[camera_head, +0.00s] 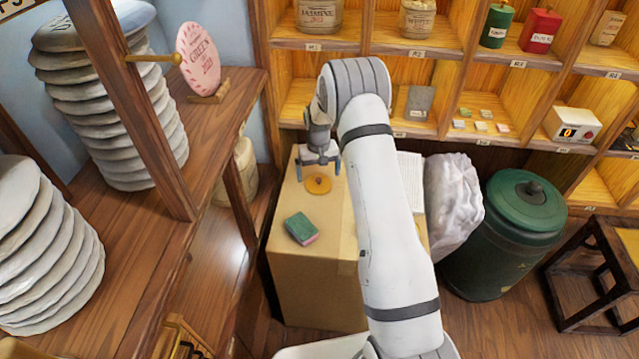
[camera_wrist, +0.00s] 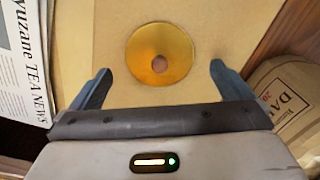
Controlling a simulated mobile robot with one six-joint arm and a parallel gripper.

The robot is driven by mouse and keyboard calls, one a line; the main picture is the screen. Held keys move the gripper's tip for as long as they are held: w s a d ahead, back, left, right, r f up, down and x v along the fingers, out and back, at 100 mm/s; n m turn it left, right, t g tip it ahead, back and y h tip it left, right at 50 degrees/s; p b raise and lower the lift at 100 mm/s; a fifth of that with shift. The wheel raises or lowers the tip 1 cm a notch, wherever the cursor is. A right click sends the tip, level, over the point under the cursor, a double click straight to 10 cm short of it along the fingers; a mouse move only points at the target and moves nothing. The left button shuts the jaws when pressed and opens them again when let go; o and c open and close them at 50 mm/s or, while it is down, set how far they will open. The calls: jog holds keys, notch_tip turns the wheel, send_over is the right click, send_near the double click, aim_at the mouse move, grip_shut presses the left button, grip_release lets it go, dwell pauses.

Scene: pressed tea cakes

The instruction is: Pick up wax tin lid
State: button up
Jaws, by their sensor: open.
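The wax tin lid is a round, golden disc with a small brownish knob at its centre. In the head view the lid (camera_head: 318,185) lies flat on top of a cardboard box (camera_head: 310,282). In the wrist view the lid (camera_wrist: 144,58) lies ahead of my fingers, near the top middle. My gripper (camera_head: 321,172) is above the box, close to the lid. In the wrist view my gripper (camera_wrist: 160,82) is open, with one blue finger to each side and nothing between them. I cannot tell the exact height of the fingertips above the lid.
A green and pink sponge (camera_head: 301,228) lies on the box nearer the front. A newspaper (camera_wrist: 24,60) lies left of the lid in the wrist view. A crumpled white bag (camera_head: 453,205) and a green bin (camera_head: 512,232) stand to the right. Wooden shelves (camera_head: 408,49) rise behind.

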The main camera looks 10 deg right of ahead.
aim_at(319, 182)
notch_tip(319, 182, down, 3)
jog(key=c, duration=1)
jog(key=shift+o, duration=0.2)
jog(key=shift+r, duration=0.1)
